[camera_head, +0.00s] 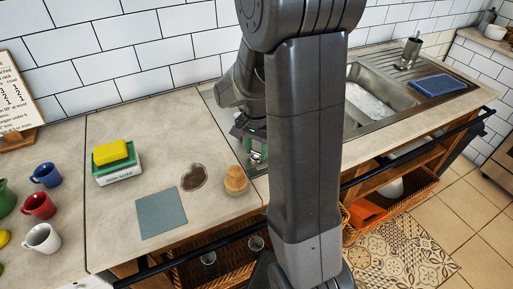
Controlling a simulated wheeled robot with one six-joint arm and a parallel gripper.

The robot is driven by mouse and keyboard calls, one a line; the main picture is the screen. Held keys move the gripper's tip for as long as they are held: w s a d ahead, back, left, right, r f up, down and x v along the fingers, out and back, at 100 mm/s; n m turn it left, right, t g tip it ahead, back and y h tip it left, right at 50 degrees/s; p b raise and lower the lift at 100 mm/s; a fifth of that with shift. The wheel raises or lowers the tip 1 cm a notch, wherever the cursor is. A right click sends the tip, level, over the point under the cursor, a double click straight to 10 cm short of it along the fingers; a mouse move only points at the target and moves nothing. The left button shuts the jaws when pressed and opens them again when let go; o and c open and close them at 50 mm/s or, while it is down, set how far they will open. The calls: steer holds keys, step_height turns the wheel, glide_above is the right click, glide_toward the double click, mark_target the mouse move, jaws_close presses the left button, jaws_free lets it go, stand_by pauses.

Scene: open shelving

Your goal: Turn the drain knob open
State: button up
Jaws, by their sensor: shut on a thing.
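My gripper (250,143) is partly hidden behind my own dark arm, which crosses the middle of the view. It points down at the left end of the metal sink (383,78) and is shut on a small part there. That part appears to be the drain knob (258,156), of which only a little shiny metal shows. Its turn angle cannot be made out. The sink basin to the right of my arm holds something whitish, water or foam. The basin's left part is hidden by my arm.
Several mugs stand further left.

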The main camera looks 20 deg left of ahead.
mark_target(257, 151)
steer(key=m, duration=0.7)
stand_by(0.7)
steer(key=o, duration=1)
step_height(257, 151, up, 14)
steer(key=shift+f+p, duration=0.1)
steer(key=shift+p, duration=0.25)
step_height(257, 151, down, 14)
steer(key=shift+r+b, duration=0.1)
steer(key=shift+b, duration=0.2)
